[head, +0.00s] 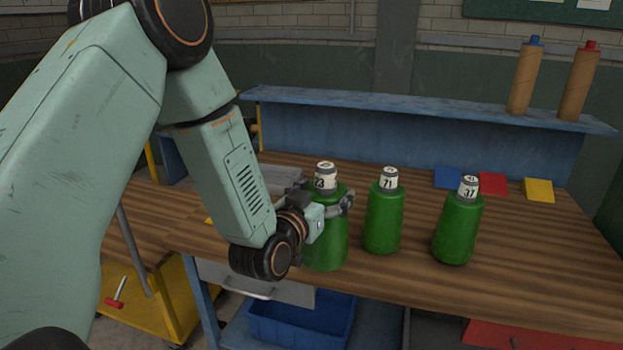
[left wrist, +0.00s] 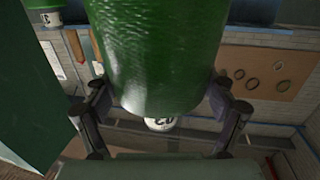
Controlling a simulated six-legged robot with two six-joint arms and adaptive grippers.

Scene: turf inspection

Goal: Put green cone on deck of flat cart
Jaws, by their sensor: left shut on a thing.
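Three green cones with white numbered tops are at the workbench (head: 520,285). My left gripper (head: 330,208) is shut around the leftmost green cone (head: 326,245), which is upright near the bench's front edge. I cannot tell whether its base touches the bench. In the left wrist view the held green cone (left wrist: 160,50) fills the space between the fingers. The middle cone (head: 383,220), marked 71, and the right cone (head: 458,230), marked 37, stand apart. A yellow cart (head: 172,290) is low at the left, partly hidden by my arm. My right gripper is not in view.
A raised blue shelf (head: 400,103) at the back holds two brown tubes with blue and red tops. Blue, red and yellow pieces (head: 538,190) lie behind the right cone. A blue bin (head: 300,325) sits under the bench.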

